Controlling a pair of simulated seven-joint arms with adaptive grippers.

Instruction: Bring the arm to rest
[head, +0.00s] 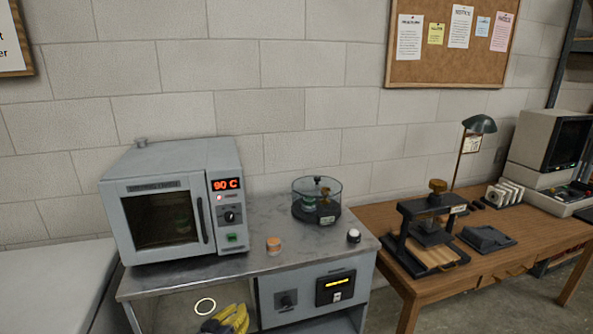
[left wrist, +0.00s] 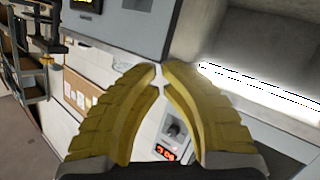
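My left gripper (head: 236,318) shows as yellow fingers at the bottom edge of the head view, low in front of the metal cabinet and below its top. In the left wrist view the two ribbed yellow fingers (left wrist: 159,78) bow inward and their tips come together, with only a thin gap. Nothing is seen held between them. The rest of the left arm is out of the head view. My right gripper is in neither view.
The metal cabinet (head: 250,232) carries an oven (head: 165,205) reading 90 C, an orange-topped jar (head: 273,245), a round clear-walled device (head: 318,208) and a black-and-white knob-like piece (head: 354,236). A wooden table (head: 480,255) with a press (head: 430,230) stands right.

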